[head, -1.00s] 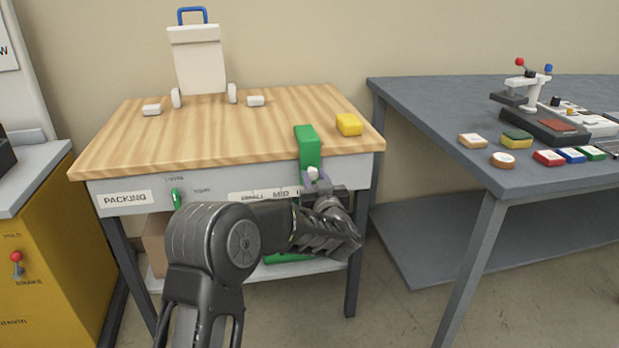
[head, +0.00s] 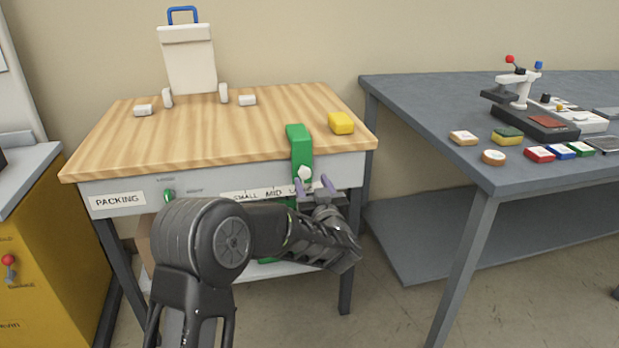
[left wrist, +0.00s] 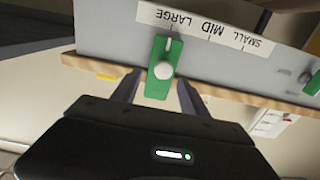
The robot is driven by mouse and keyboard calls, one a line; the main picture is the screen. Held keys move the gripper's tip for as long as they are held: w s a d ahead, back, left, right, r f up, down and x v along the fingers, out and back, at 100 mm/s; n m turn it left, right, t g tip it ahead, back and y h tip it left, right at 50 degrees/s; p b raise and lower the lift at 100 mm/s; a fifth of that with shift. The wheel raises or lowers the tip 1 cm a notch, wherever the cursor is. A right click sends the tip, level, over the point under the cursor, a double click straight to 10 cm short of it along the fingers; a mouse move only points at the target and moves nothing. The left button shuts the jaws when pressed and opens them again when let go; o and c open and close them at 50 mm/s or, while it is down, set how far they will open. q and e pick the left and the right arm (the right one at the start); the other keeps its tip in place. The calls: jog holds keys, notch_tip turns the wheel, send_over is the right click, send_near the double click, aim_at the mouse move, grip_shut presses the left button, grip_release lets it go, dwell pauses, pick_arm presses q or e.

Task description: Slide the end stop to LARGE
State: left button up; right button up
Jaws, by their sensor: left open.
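The green end stop (head: 300,142) hangs over the front edge of the packing bench, with a white knob (head: 305,172) on its front. In the left wrist view, upside down, the end stop (left wrist: 158,88) has its top pointer at the tick by the word LARGE on the size label (left wrist: 205,27). MID and SMALL lie to the right there. My left gripper (head: 314,186) is open, its fingertips just short of the knob and apart from it. In the left wrist view the knob (left wrist: 163,70) shows between the two fingers. My right gripper is not in view.
A yellow block (head: 341,123) sits on the wooden bench top (head: 230,135) right of the stop. A small green lever (head: 169,195) is on the bench front. A grey table (head: 430,110) with several colored pieces stands right. A white upright piece with a blue handle (head: 183,14) stands behind.

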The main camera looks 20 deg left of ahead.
pick_arm(q)
jog(key=v, duration=0.4)
dwell(0.4)
